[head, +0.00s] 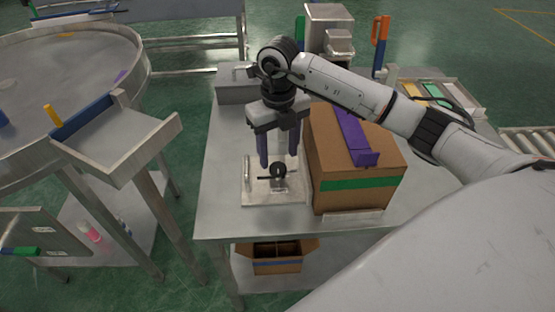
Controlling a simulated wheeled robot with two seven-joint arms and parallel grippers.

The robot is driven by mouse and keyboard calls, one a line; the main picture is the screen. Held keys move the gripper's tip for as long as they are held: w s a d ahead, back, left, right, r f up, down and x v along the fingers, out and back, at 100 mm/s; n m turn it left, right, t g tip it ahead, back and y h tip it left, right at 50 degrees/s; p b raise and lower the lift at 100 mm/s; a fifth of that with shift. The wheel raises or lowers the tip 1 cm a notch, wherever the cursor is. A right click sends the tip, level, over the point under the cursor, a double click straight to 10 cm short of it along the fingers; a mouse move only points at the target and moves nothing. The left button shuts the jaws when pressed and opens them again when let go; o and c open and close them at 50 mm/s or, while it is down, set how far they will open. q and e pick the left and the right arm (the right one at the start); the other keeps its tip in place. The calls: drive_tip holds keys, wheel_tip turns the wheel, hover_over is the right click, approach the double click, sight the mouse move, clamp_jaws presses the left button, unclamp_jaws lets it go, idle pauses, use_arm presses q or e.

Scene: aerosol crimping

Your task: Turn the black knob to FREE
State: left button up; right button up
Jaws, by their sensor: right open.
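The black knob (279,170) is a small dark round piece on a light mounting plate (258,196) on the metal table. A thin dark pointer or bar sticks out to its left. Any FREE marking is too small to read. My right gripper (279,163) points down over the plate, its two purple-blue fingers apart, one to each side of the knob in this view. I cannot tell whether the fingertips are level with the knob or above it. The gripper is empty. My left gripper is not in view.
A cardboard box (340,150) with green tape and a purple piece (355,138) on top stands close right of the plate. A grey metal block (236,88) is behind. The table (221,190) is clear at left. A round metal table (60,70) stands further left.

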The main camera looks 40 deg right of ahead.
sight(278, 168)
drive_tip(key=shift+f, duration=1.9)
drive_tip(key=c, duration=1.1)
drive_tip(key=shift+o, duration=0.2)
